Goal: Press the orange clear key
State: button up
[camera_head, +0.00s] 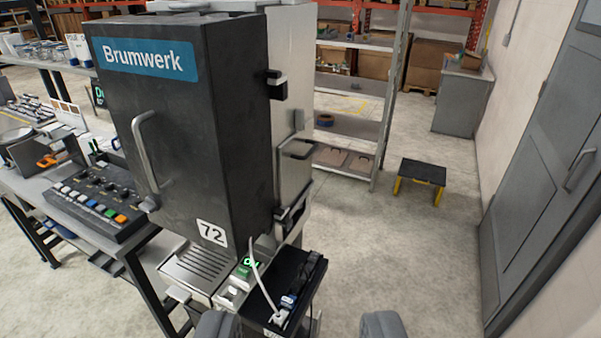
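An orange key (121,219) sits at the right end of the front row of keys on a dark control panel (104,199) in the left part of the view. A green key (110,213) and several blue and pale keys lie to its left. Any lettering on the orange key is too small to read. My gripper (299,326) shows at the bottom edge, its two fingertips wide apart with nothing held between them. It is to the right of the panel and apart from it.
A tall black Brumwerk dispenser (190,130) marked 72 stands just right of the panel. A drip grate (203,263) and small black box (290,277) are below it. A yellow-legged stool (421,178) and grey door (548,170) are right. Floor between is clear.

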jog(key=shift+s+d+r, duration=0.1)
jog(key=shift+s, duration=0.1)
jog(key=shift+w, duration=0.1)
grip_shut()
dwell(1.5)
